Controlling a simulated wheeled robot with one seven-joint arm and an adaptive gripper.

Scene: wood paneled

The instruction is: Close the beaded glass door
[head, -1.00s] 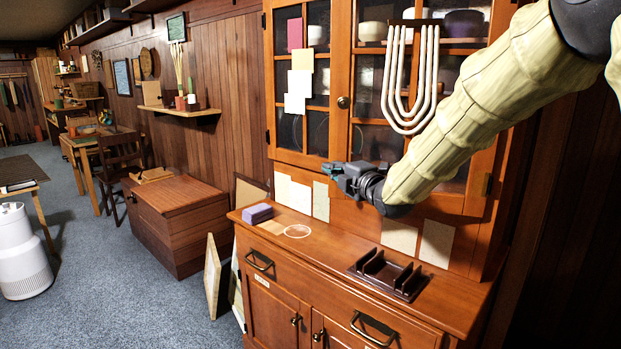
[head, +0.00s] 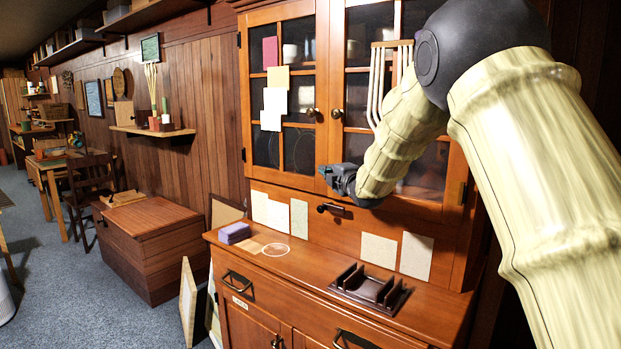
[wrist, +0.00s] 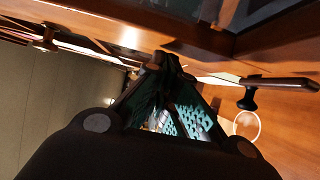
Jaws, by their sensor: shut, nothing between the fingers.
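The beaded glass door (head: 350,140) is the right-hand upper door of the wooden hutch. Pale beaded strands (head: 377,85) hang in front of its panes, partly hidden by my arm. Its small round knob (head: 337,113) sits close beside the knob of the left glass door (head: 311,112). The two doors look nearly flush, but I cannot tell whether a small gap remains. My gripper (head: 327,172) is shut and empty, in front of the door's lower left corner. In the wrist view my gripper's fingers (wrist: 166,62) meet close to the wood; contact cannot be told.
A dark handle (head: 330,208) sticks out below the doors. The counter holds a purple block (head: 234,232), a pale ring (head: 276,249) and a dark slotted rack (head: 370,285). A wooden chest (head: 150,240) and leaning frames stand at the left. Floor is open farther left.

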